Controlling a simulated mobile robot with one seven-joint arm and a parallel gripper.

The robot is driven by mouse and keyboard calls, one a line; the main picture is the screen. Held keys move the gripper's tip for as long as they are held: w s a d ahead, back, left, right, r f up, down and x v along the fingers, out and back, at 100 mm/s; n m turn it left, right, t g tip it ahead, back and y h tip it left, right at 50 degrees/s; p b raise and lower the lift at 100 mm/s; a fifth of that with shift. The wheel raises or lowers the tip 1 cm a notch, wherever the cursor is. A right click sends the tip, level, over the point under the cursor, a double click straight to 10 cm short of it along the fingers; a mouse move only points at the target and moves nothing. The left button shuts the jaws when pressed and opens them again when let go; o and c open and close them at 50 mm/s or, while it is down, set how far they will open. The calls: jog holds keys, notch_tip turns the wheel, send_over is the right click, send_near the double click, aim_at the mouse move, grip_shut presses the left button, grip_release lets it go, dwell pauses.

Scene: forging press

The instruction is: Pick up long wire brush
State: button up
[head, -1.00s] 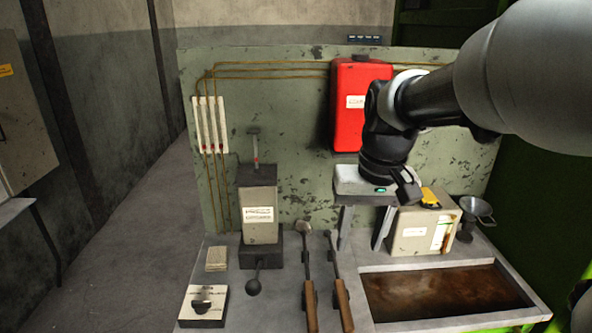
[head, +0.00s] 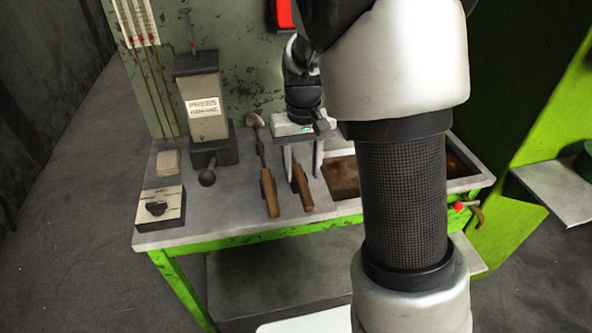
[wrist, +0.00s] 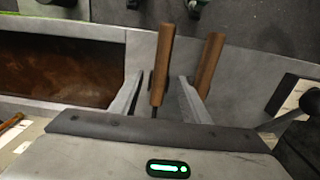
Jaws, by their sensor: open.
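Two long tools with wooden handles lie side by side on the bench. The right one, which appears to be the long wire brush (head: 303,192), has its handle toward the front edge; its far end is hidden behind my gripper. It also shows in the wrist view (wrist: 163,60), its handle between the two fingers with gaps at both sides. The left tool (head: 268,190) has a broad, flattened head and lies outside the fingers. My gripper (head: 304,176) is open and points down, its fingers straddling the right tool. Contact with the bench cannot be told.
A recessed brown tray (head: 345,190) lies right of the tools. A press unit (head: 203,105), a control box with a knob (head: 160,207) and a small pale block (head: 168,162) stand to the left. My arm covers the bench's right part.

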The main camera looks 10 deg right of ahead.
aim_at(302, 182)
jog(key=f, duration=0.3)
jog(key=f+b, duration=0.1)
jog(key=f, duration=0.1)
jog(key=shift+s+f, duration=0.25)
jog(key=shift+f, duration=0.1)
grip_shut()
